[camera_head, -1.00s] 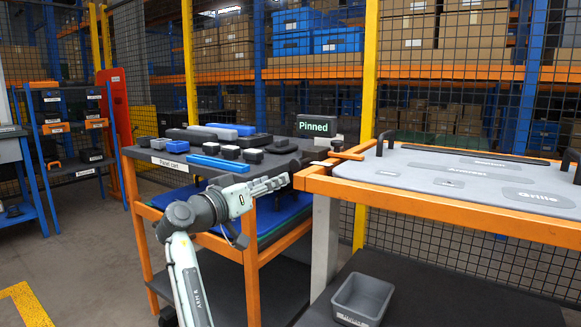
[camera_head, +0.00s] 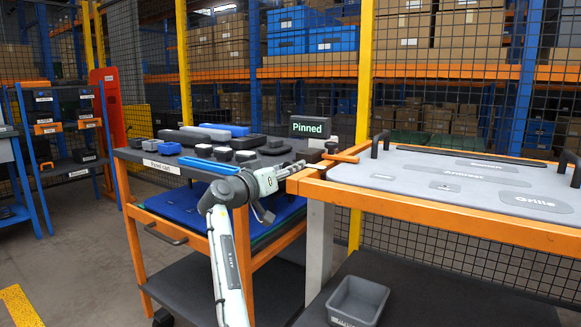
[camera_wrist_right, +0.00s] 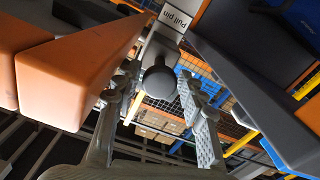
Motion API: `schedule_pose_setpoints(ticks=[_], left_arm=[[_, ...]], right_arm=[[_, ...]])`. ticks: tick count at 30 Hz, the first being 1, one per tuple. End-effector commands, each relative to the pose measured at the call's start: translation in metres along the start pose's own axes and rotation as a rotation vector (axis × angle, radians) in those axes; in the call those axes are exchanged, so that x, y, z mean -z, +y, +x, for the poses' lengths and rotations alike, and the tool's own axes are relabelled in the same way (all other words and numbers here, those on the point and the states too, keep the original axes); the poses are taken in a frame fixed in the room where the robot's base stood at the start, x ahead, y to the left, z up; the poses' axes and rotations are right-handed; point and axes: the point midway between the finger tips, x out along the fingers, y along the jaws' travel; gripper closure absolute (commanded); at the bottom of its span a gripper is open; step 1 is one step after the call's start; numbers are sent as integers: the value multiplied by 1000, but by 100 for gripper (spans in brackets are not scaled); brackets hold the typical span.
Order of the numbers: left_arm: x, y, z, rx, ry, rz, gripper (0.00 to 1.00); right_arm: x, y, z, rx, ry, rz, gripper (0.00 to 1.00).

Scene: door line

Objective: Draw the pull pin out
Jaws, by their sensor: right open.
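The pull pin shows in the right wrist view as a dark round knob (camera_wrist_right: 158,82) below a pale plate labelled "Pull pin" (camera_wrist_right: 175,20). My right gripper (camera_wrist_right: 157,76) is open, with one finger on each side of the knob in that picture. I cannot tell whether the knob is between the fingertips or just beyond them; no contact shows. In the head view my right gripper (camera_head: 291,170) is at the gap between the panel cart (camera_head: 160,163) and the orange-edged table (camera_head: 400,207). The pin is not clear there. My left gripper is out of view.
A dark sign reading "Pinned" (camera_head: 310,127) stands at the cart's back. Large orange and dark edges flank the gripper closely in the wrist view. A grey bin (camera_head: 357,300) is on the lower shelf.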

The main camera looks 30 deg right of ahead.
Motion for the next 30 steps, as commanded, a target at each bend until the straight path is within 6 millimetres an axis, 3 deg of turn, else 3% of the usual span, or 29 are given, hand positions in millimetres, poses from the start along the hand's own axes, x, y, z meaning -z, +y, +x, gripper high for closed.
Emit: schedule_pose_setpoints(ticks=[12,22,30], left_arm=[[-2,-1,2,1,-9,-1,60],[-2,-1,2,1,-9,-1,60],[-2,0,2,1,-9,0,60]], right_arm=[[0,0,10,-1,-1,1,60],[0,0,10,0,-1,0,99],[0,0,10,0,-1,0,100]])
